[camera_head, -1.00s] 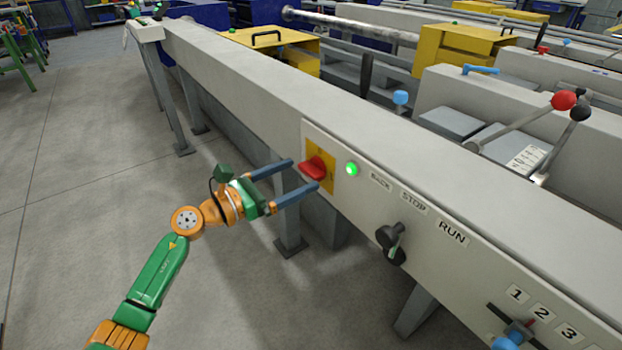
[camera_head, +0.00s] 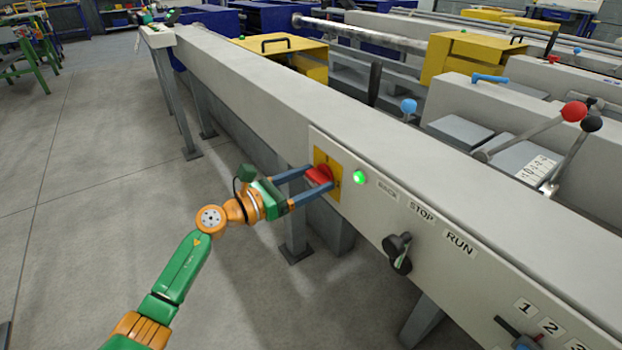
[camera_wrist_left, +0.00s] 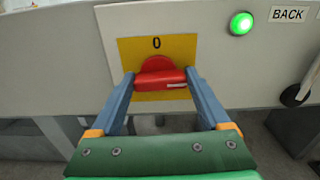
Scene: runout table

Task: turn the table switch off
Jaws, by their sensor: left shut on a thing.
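The table switch is a red rotary knob (camera_head: 318,175) on a yellow plate (camera_head: 333,190) at the left end of the table's grey front panel. In the left wrist view the red knob (camera_wrist_left: 160,74) lies with its handle bar about level, and a "0" shows above it on the yellow plate (camera_wrist_left: 185,45). My left gripper (camera_head: 318,179) is shut on the knob, with one blue finger on each end of the bar. It also shows in the left wrist view (camera_wrist_left: 160,78). A green lamp (camera_head: 359,177) right of the plate is lit. My right gripper is not in view.
A black selector lever (camera_head: 397,250) marked BACK, STOP and RUN sits right of the lamp. A numbered slot with a lever (camera_head: 522,338) is at lower right. The long grey beam (camera_head: 260,90) runs behind.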

